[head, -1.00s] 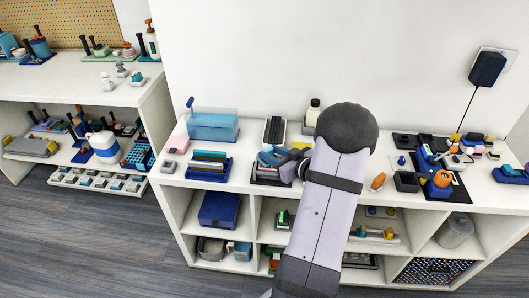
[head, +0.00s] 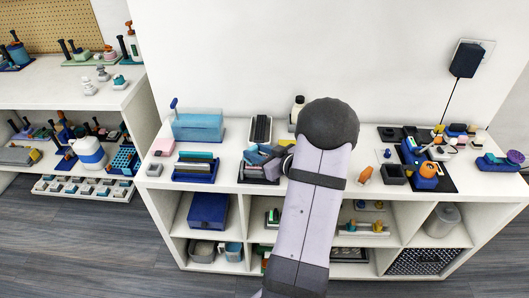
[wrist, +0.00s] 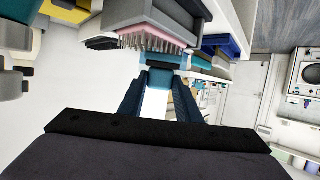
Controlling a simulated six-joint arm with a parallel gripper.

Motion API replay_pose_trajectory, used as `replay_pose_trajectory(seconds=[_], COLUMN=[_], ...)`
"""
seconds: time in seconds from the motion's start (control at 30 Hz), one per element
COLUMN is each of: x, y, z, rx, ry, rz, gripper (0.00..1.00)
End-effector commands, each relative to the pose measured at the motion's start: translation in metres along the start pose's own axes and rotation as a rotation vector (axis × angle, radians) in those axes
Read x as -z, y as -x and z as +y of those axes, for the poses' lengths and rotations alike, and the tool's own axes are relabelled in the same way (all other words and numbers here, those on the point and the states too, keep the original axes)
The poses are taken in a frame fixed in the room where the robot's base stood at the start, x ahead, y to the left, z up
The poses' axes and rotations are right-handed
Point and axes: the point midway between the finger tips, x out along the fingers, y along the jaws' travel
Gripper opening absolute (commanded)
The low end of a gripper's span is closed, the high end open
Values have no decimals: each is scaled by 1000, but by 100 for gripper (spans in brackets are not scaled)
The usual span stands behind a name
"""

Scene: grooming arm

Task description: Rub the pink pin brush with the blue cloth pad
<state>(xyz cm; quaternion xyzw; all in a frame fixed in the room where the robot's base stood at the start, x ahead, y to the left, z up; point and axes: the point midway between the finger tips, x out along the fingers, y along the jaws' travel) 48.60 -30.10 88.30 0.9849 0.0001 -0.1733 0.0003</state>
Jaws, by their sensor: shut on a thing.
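My gripper (wrist: 160,82) has two dark blue fingers in the wrist view, shut on a teal-blue piece (wrist: 163,62) that looks like the blue cloth pad. The pink pin brush (wrist: 148,36) lies just beyond the fingertips, a pink base with a row of pale pins pointing toward the pad's side. The pad's edge is close to the pins; I cannot tell if they touch. In the head view my gripper (head: 262,154) is low over a dark tray (head: 256,180) on the white shelf top. There the brush and pad cannot be made out clearly behind my arm.
Left of the tray stand a blue rack (head: 194,178) with upright cards and a clear blue box (head: 198,127). A black-and-white brush block (head: 260,130) and a bottle (head: 297,112) stand behind. A dark tray of tools (head: 425,165) lies to the right.

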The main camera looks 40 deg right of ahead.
Motion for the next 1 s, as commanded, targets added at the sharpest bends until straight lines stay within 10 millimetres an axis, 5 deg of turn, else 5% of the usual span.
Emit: replay_pose_trajectory(seconds=[0.37, 0.5, 1.0], x=[7, 34, 73], y=[-23, -13, 1], z=[-26, -25, -24], rx=[3, -2, 0], ry=[0, 3, 0], rz=[-3, 1, 0], gripper=[9, 9, 9])
